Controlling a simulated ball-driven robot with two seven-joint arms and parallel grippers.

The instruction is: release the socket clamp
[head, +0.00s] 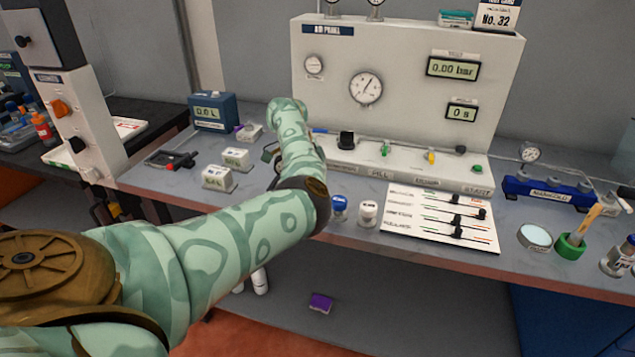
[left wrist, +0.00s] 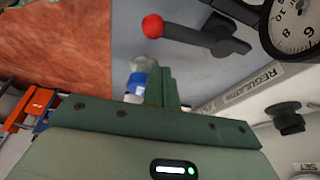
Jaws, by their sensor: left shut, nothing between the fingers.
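In the left wrist view a black lever (left wrist: 205,38) with a red ball knob (left wrist: 152,26) stands on the grey bench beside the panel edge marked REGULATOR; it looks like the socket clamp. My left gripper (left wrist: 168,82) is shut and empty, its green fingers apart from the lever in the picture. A blue-and-white vial (left wrist: 138,78) is partly hidden behind the fingers. In the head view my left forearm covers the panel's left end, and I cannot make out this lever there. My right gripper is not in view.
The air panel (head: 420,120) stands behind the arm. A slider board (head: 440,217), a blue-capped vial (head: 338,207) and a white vial (head: 367,212) are to its right. Small display boxes (head: 217,179) sit left. A dark tool with a red part (head: 178,163) lies farther left.

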